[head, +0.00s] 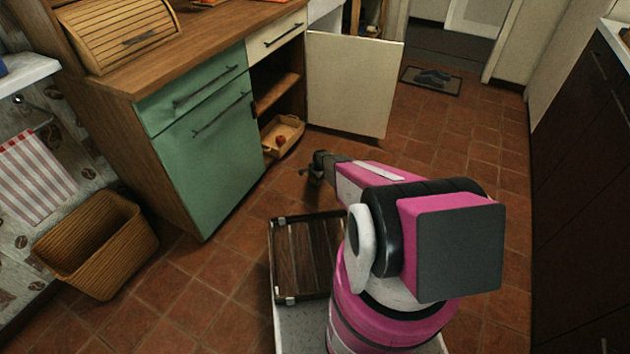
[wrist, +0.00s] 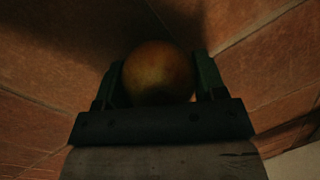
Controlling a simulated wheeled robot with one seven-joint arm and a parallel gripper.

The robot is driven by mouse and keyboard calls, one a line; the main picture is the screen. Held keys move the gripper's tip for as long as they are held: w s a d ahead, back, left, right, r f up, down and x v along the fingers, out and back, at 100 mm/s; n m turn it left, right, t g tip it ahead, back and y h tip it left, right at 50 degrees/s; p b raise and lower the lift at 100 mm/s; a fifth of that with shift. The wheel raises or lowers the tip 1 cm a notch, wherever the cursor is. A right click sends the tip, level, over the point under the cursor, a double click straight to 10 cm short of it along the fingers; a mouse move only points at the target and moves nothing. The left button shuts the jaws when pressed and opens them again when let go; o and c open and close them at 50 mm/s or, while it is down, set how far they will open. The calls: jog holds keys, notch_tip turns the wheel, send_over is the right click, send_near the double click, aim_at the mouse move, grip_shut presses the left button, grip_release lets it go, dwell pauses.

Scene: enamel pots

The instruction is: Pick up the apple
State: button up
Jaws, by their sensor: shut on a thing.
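The apple (wrist: 158,75), round and dull yellow-orange in dim light, is between the two dark fingers of my gripper (wrist: 160,78) in the wrist view. The fingers are shut on its left and right sides. Behind it the wrist view shows terracotta floor tiles. In the head view my gripper (head: 316,165) is low, in front of the open cabinet and near its door. The held apple cannot be made out in the head view.
A tray (head: 290,122) with a small red round thing (head: 281,139) sits low in the open cabinet. The white cabinet door (head: 353,85) stands open. A wicker basket (head: 97,245) is at left. Tiled floor is clear to the right.

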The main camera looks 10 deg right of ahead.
notch_tip(320, 180, up, 3)
jog(key=shift+s+f, duration=0.1)
jog(key=s+a+r, duration=0.5)
jog(key=a+r, duration=0.2)
jog(key=a, duration=0.3)
jog(key=w+r, duration=0.3)
jog(key=w, duration=1)
jog(key=w+r, duration=0.3)
jog(key=w, duration=0.9)
jog(key=w+r, duration=0.3)
jog(key=w, duration=1)
jog(key=shift+w+r, duration=0.2)
jog(key=shift+w, duration=0.15)
